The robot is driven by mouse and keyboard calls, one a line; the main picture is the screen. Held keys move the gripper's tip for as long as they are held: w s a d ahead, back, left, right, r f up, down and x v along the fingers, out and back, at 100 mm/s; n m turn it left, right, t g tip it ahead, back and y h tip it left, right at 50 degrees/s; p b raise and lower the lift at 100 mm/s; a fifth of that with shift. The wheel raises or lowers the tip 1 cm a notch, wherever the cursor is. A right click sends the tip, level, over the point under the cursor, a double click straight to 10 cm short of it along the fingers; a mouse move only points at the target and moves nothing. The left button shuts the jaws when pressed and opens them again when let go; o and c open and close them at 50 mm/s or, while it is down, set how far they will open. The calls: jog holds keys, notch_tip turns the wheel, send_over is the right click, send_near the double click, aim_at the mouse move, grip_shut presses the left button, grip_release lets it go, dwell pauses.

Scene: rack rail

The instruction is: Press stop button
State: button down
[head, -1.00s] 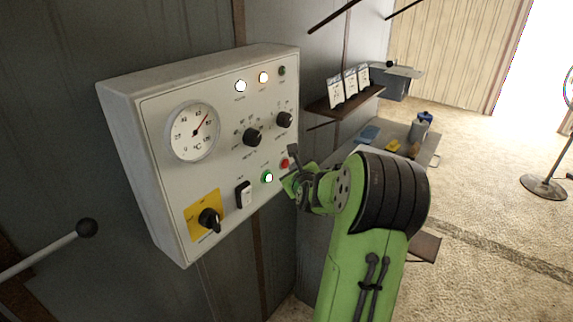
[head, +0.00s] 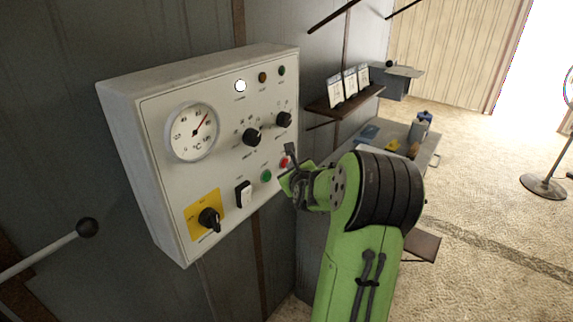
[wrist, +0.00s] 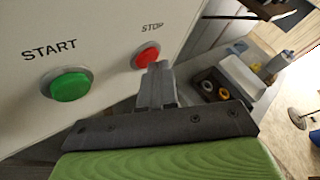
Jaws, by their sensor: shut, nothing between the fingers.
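The red stop button (wrist: 146,56) is on the white control panel's face, under the STOP label in the wrist view. It also shows in the head view (head: 284,162), just left of my gripper. My gripper (wrist: 158,70) is shut and empty, with its fingertips at the lower right edge of the red button in the picture. I cannot tell for sure whether they touch it. The green start button (wrist: 66,85) is to the left and is unlit in the head view (head: 266,176).
The panel (head: 160,110) also carries a gauge (head: 192,132), black knobs, a white rocker switch (head: 244,194), a yellow-backed rotary switch (head: 208,217) and lamps. A shelf (head: 345,100) and a workbench (head: 400,135) with small items are to the right.

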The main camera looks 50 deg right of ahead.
dwell(0.3)
jog(key=shift+s, duration=0.75)
jog(key=s, duration=0.1)
jog(key=s+b, duration=0.1)
jog(key=s, duration=0.3)
jog(key=shift+d+b, duration=0.25)
jog(key=shift+b, duration=0.05)
jog(key=shift+f, duration=0.1)
dwell(0.5)
